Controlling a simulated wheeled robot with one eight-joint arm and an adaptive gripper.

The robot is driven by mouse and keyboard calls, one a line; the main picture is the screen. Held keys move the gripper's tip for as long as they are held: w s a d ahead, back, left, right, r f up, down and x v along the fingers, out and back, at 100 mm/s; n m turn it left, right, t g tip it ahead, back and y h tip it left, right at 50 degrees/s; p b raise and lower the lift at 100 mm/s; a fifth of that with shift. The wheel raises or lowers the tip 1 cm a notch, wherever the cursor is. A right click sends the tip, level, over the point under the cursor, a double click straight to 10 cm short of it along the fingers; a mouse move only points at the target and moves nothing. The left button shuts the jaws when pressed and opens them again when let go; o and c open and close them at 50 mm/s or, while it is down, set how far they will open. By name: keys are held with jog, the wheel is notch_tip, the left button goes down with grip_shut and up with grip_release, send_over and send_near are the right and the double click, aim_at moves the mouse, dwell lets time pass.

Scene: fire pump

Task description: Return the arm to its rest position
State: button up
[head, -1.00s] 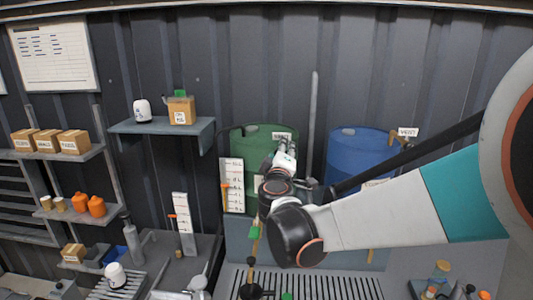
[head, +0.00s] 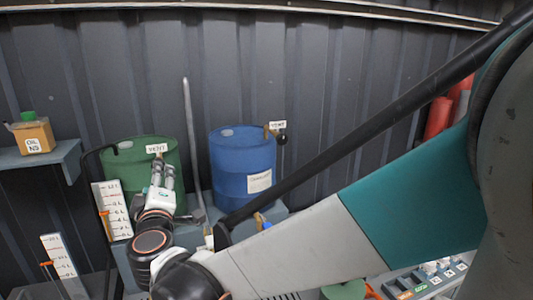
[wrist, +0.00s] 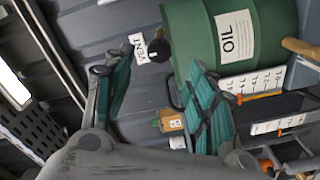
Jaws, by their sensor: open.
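My gripper (head: 163,172) is in front of the green drum (head: 140,165) in the head view, its fingers pointing up. In the wrist view its two teal-padded fingers (wrist: 160,88) stand apart with nothing between them. My arm reaches in from the right of the head view, bent at the wrist, and hides part of the bench. The green drum with its OIL label also shows in the wrist view (wrist: 213,35), beyond the fingers. I cannot tell the exact gap between gripper and drum.
A blue drum (head: 243,168) stands right of the green one, with a VENT tag (head: 278,125) above. White level gauges (head: 115,210) stand at left. A shelf (head: 58,160) holds a box with a green cap (head: 33,133). Red cylinders (head: 438,117) are at right.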

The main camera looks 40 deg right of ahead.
jog(key=shift+v, duration=0.8)
jog(key=s+d+f+m+g+y+b, duration=0.1)
jog(key=s+d+f+m+g+b, duration=0.35)
jog(key=s+f, duration=0.4)
jog(key=s+d+f+m+g+y+b, duration=0.1)
jog(key=s+d+f+m+g+b, duration=0.35)
jog(key=f, duration=0.65)
jog(key=s+a+f+g+y+b, duration=0.1)
jog(key=s+a+f+y+b, duration=0.2)
jog(key=s, duration=0.6)
notch_tip(320, 180, down, 4)
jog(key=shift+s+a+r+y+b, duration=0.2)
jog(key=shift+s+a+y+b, duration=0.15)
jog(key=shift+a, duration=0.85)
